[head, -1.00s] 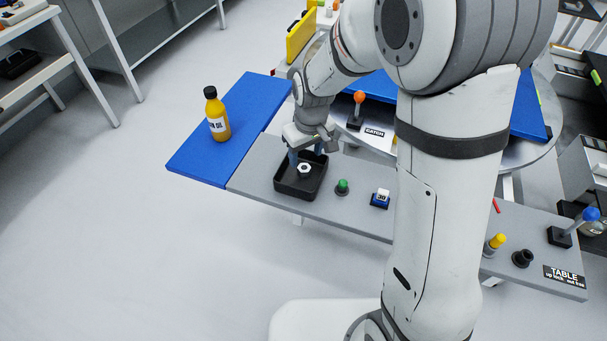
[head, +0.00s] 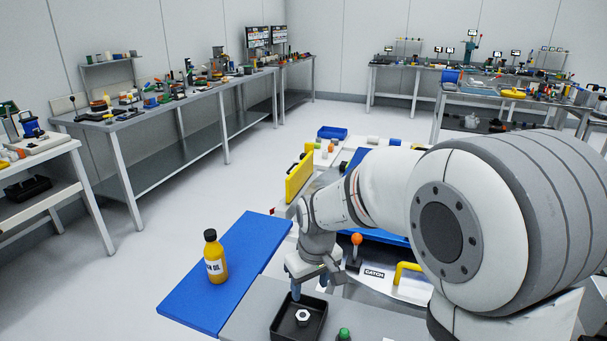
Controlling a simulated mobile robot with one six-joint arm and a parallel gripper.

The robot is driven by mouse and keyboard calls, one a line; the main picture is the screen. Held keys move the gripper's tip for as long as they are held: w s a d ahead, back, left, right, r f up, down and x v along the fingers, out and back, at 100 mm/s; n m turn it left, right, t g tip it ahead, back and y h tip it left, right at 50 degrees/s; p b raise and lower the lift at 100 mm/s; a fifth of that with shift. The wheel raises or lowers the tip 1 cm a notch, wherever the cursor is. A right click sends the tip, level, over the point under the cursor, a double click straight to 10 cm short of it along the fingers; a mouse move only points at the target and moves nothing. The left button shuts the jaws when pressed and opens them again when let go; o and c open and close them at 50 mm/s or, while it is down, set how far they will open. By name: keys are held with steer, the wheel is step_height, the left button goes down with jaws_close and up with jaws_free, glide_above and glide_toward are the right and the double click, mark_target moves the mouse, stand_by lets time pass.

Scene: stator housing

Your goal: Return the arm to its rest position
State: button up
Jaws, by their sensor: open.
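My gripper (head: 308,291) is in the head view, pointing down above the back part of a black tray (head: 279,333). Its jaws are open, and one blue fingertip shows at the left. A metal nut (head: 302,317) lies in the tray, in front of the fingers and apart from them. My arm reaches in from the right and hides much of the bench behind it.
A bottle with a black cap (head: 215,258) stands on a blue mat (head: 180,305) left of the tray. A green button (head: 344,335) and an orange-knobbed lever (head: 357,244) are close to my gripper. A yellow handle (head: 408,270) is near my arm.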

steer(key=s+d+r+m+p, duration=0.1)
steer(key=s+d+r+m, duration=0.2)
steer(key=s+d+r, duration=0.2)
steer(key=s+d+r+m+t+p, duration=0.1)
steer(key=s+d+r+m+p, duration=0.1)
steer(key=s+d+r, duration=0.3)
steer(key=s+d+m, duration=0.1)
steer(key=s+d, duration=0.3)
steer(key=s, duration=0.3)
steer(key=shift+r+h, duration=0.2)
steer(key=shift+h, duration=0.2)
stand_by(0.5)
